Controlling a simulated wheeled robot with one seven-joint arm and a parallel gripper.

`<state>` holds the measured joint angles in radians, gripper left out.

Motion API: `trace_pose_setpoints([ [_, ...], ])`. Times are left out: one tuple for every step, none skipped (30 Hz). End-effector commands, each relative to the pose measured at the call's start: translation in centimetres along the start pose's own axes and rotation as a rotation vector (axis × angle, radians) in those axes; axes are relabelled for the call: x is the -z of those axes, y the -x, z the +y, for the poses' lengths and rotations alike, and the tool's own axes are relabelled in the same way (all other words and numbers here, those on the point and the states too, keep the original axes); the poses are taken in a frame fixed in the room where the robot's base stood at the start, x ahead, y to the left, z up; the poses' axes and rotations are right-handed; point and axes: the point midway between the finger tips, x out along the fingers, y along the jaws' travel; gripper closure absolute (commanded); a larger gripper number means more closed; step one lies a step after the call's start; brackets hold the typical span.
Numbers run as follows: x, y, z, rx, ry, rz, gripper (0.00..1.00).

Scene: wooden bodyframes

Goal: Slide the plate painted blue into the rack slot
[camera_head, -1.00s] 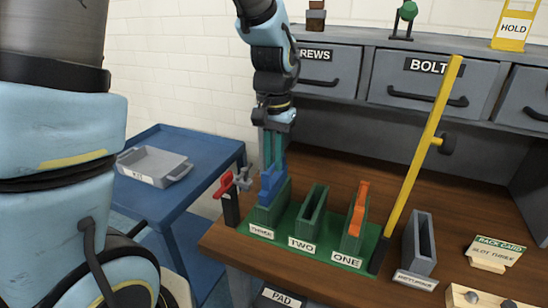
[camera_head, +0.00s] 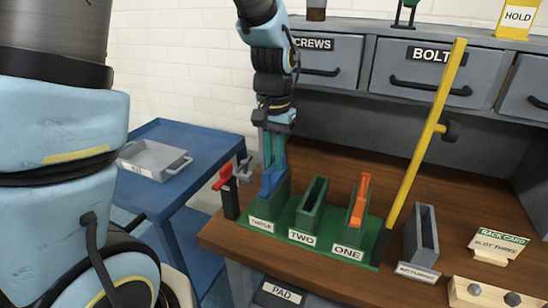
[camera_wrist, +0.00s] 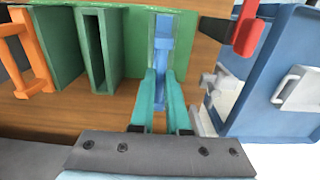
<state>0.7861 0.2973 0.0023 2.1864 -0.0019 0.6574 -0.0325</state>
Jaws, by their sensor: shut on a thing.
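The blue plate (camera_head: 272,181) stands upright at the green slot labelled THREE (camera_head: 268,209), with its lower part hidden inside the slot walls. My gripper (camera_head: 273,160) points down from above and its teal fingers are shut on the plate. In the wrist view the blue plate (camera_wrist: 161,58) lies between the two fingertips (camera_wrist: 160,88), in line with the slot. The slot labelled TWO (camera_head: 312,204) is empty. The slot labelled ONE (camera_head: 353,228) holds an orange plate (camera_head: 361,197).
A red-handled clamp (camera_head: 224,178) stands close left of slot THREE. A yellow bar (camera_head: 426,130) leans up right of the rack. A grey slotted holder (camera_head: 421,238) and a rack card (camera_head: 499,247) reading SLOT THREE are further right. A blue cart (camera_head: 200,155) stands left.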

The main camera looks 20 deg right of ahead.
Motion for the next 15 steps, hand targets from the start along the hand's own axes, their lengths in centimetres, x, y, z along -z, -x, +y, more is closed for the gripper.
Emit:
trace_pose_setpoints([
  [0.0,-0.18,0.0,0.0,0.0,0.0,1.0],
  [0.0,-0.24,0.0,0.0,0.0,0.0,1.0],
  [0.01,-0.19,0.0,0.0,0.0,0.0,0.84],
  [0.01,-0.16,0.0,0.0,0.0,0.0,0.81],
  [0.0,-0.16,0.0,0.0,0.0,0.0,0.77],
  [0.0,-0.15,0.0,0.0,0.0,0.0,0.73],
  [0.0,-0.15,0.0,0.0,0.0,0.0,0.7],
  [0.0,-0.15,0.0,0.0,0.0,0.0,0.66],
  [0.0,-0.15,0.0,0.0,0.0,0.0,0.62],
  [0.0,-0.15,0.0,0.0,0.0,0.0,0.58],
  [0.0,-0.16,0.0,0.0,0.0,0.0,0.55],
  [0.0,-0.16,0.0,0.0,0.0,0.0,0.51],
  [0.0,-0.16,0.0,0.0,0.0,0.0,0.51],
  [0.0,-0.16,0.0,0.0,0.0,0.0,0.51],
  [0.0,-0.16,0.0,0.0,0.0,0.0,0.51],
])
